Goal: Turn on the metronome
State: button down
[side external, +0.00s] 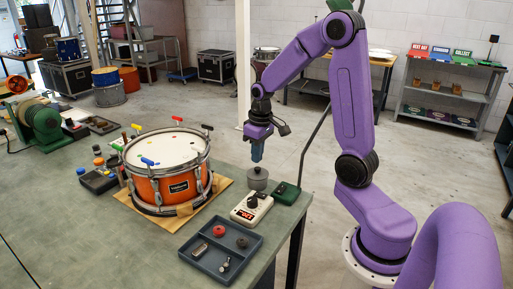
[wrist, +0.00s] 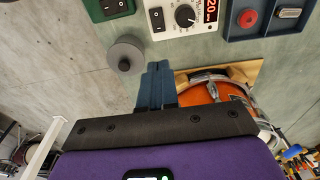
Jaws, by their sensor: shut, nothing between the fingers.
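The metronome is a white box (side external: 245,216) near the right edge of the green bench, with a lit red display. In the wrist view the metronome (wrist: 171,36) is at the top, partly cut off, showing a black rocker switch (wrist: 157,19), a dark round dial (wrist: 185,16) and digits ending in "20". Whether the rocker is on or off I cannot tell. My gripper (side external: 256,158) is shut and empty, pointing down above the bench, apart from the metronome. Its blue fingers (wrist: 155,72) are together in the wrist view, below the metronome in the picture.
A grey round lidded object (side external: 257,179) stands close under my gripper. A green box with a switch (side external: 287,193) is beside the metronome. A dark tray (side external: 205,268) holds small parts in front. An orange drum (side external: 146,188) with T-shaped keys stands to the left.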

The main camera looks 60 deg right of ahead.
notch_tip(320, 180, up, 2)
jog(key=shift+w+r, duration=0.1)
dwell(0.4)
jog(key=s+a+r+n, duration=0.1)
jog(key=s+a+n, duration=0.6)
jog(key=a, duration=0.7)
jog(key=s+a+n, duration=0.2)
jog(key=s, duration=0.6)
jog(key=s+a+n, duration=0.3)
jog(key=s, duration=0.5)
jog(key=shift+s+r+n+g, duration=0.3)
jog(key=shift+s+r+g, duration=0.05)
jog(key=shift+r+g, duration=0.05)
jog(key=shift+w+a, duration=0.1)
